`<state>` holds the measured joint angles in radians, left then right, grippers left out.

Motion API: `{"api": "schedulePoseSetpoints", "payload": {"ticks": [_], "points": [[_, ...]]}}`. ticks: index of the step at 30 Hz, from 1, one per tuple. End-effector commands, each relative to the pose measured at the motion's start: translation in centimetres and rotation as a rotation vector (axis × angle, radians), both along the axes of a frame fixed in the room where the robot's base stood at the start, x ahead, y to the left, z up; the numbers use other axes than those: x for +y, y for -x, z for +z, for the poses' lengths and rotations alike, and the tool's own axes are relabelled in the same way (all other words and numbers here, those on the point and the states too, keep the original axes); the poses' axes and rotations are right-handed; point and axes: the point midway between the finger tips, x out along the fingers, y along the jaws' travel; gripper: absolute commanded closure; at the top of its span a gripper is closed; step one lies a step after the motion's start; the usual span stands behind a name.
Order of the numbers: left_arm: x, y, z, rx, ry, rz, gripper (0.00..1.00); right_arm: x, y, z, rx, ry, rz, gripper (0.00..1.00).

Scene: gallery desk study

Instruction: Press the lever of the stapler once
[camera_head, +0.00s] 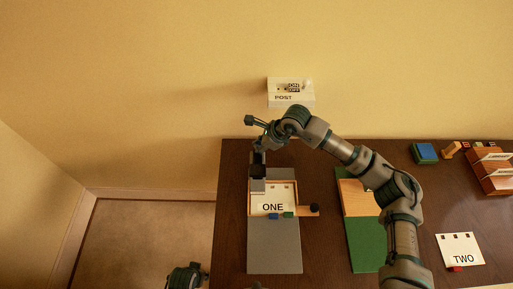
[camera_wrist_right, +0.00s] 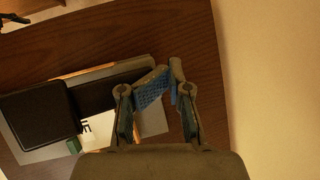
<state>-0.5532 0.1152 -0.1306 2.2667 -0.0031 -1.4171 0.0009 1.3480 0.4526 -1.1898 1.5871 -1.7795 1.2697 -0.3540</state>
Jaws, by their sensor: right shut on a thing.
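The stapler (camera_head: 258,170) is dark with a grey lower part and stands at the back edge of the tray with the ONE sheet. In the right wrist view a broad black pad (camera_wrist_right: 38,115), which looks like its lever, shows at the left, with a dark bar beside it. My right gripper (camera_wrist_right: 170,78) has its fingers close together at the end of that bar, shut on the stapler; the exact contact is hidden. In the head view my right gripper (camera_head: 262,144) is just behind the stapler. Part of my left arm (camera_head: 185,276) shows at the bottom; its jaws are unclear.
The ONE sheet (camera_head: 272,198) lies in a wooden-edged tray on a grey board (camera_head: 274,259). A knobbed wooden handle (camera_head: 307,209) sticks out right. A green board (camera_head: 365,255), TWO sheet (camera_head: 460,247), blue block (camera_head: 425,153) and wooden rack (camera_head: 488,178) are farther right.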

Motion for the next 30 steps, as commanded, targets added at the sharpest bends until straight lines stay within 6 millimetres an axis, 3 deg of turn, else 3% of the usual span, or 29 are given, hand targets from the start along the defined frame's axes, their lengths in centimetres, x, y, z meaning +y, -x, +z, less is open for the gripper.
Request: {"api": "schedulePoseSetpoints", "payload": {"ticks": [17, 30], "points": [[0.0, -0.2, 0.6, -0.005, 0.001, 0.000, 0.60, -0.2, -0.6, 1.4, 0.002, 0.003, -0.002, 1.00], [0.0, -0.5, 2.2, -0.016, 0.001, 0.000, 0.60, -0.2, -2.4, 5.4, -0.003, 0.002, -0.003, 1.00]]}}
